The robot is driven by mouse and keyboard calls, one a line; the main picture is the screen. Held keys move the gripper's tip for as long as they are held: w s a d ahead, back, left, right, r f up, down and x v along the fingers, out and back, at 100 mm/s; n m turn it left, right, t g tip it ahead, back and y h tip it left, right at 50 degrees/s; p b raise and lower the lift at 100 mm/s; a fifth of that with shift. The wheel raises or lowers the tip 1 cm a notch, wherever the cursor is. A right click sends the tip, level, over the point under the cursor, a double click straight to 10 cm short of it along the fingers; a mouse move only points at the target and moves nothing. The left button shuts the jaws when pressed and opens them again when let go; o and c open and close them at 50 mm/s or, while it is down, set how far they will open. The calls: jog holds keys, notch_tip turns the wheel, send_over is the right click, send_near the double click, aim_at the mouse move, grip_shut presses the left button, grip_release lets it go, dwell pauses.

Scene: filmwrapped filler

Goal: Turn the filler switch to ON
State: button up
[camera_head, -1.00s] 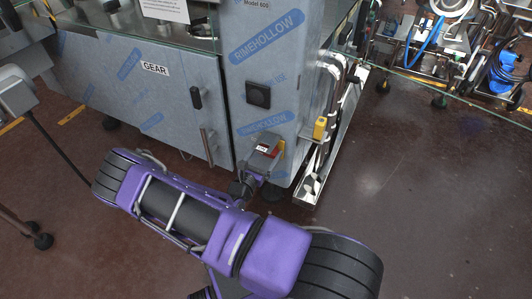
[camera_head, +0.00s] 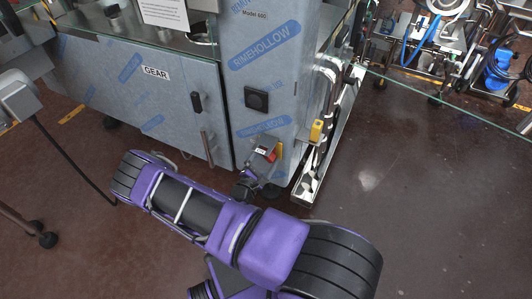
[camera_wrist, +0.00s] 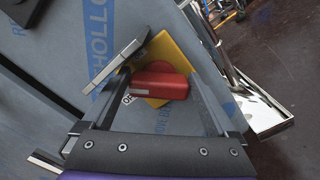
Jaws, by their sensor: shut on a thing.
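The filler switch is a red knob (camera_wrist: 165,84) on a yellow plate (camera_wrist: 174,54), fixed to the film-wrapped cabinet. My gripper (camera_wrist: 158,80) has a finger on each side of the knob and is shut on it. A white mark on the knob's left end points left in the wrist view, beside a partly hidden label whose letters look like "OF". In the head view the knob (camera_head: 271,157) and yellow plate (camera_head: 280,149) show small at the cabinet's lower right, partly covered by my gripper (camera_head: 264,152).
The grey cabinet (camera_head: 150,90) has a "GEAR" door with a vertical handle (camera_head: 206,145) left of the switch. A black square fitting (camera_head: 256,99) sits above it. Pipes and a yellow box (camera_head: 316,130) stand close on the right. Open floor (camera_head: 430,200) lies farther right.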

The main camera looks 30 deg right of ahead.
jog(key=shift+s+f+m+p, duration=0.15)
jog(key=shift+m+p, duration=0.45)
jog(key=shift+m, duration=0.95)
jog(key=shift+w+f+m+p, duration=0.15)
jog(key=shift+m+p, duration=0.4)
jog(key=shift+m, duration=0.95)
jog(key=shift+s+f+m+p, duration=0.15)
jog(key=shift+m+p, duration=0.45)
jog(key=shift+m, duration=0.95)
jog(key=o, duration=1)
jog(key=v, duration=1.7)
jog(key=shift+s+a, duration=0.15)
